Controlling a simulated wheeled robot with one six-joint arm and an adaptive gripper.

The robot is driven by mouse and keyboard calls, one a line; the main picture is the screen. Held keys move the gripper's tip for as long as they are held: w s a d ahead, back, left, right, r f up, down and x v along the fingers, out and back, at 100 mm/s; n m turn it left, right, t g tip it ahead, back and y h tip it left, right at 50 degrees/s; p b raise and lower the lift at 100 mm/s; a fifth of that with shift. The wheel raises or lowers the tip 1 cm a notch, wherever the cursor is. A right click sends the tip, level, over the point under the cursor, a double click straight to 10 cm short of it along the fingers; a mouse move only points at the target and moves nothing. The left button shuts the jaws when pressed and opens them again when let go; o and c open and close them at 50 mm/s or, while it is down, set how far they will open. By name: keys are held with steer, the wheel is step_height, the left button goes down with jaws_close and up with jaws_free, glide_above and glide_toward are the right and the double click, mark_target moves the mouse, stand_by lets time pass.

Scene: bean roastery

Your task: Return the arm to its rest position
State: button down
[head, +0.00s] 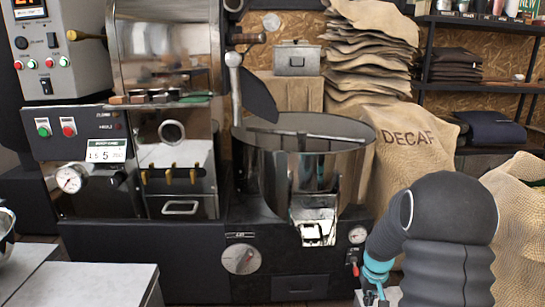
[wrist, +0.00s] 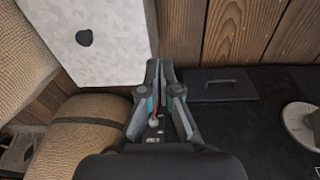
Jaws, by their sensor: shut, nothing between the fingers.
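My gripper (wrist: 158,68) shows in the middle of the wrist view, with its two grey fingers together at the tips and nothing held. The machine's black base lies behind and below the fingers. In the head view my dark arm bends down at the lower right. A red lever (head: 353,268) on that base is just left of my arm.
The roaster's round cooling bin (head: 262,165) with its chute (head: 317,222) stands left of my arm. A burlap DECAF sack (head: 415,150) is behind it, and another sack (head: 522,230) is at right. A pale block (wrist: 100,35) lies on the plank floor in the wrist view.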

steer(key=s+a+r+t+p, duration=0.1)
steer(key=s+a+r, duration=0.3)
steer(key=s+r, duration=0.5)
steer(key=s+a+r+t+p, duration=0.2)
steer(key=s+a+r, duration=0.3)
steer(key=s+r, duration=0.4)
steer(key=s+a+r+t+p, duration=0.1)
steer(key=s+a+r+p, duration=0.2)
steer(key=s+r, duration=0.7)
step_height(320, 180, up, 4)
steer(key=shift+a+r+y, duration=0.1)
steer(key=shift+a+y, duration=0.2)
steer(key=shift+a, duration=0.8)
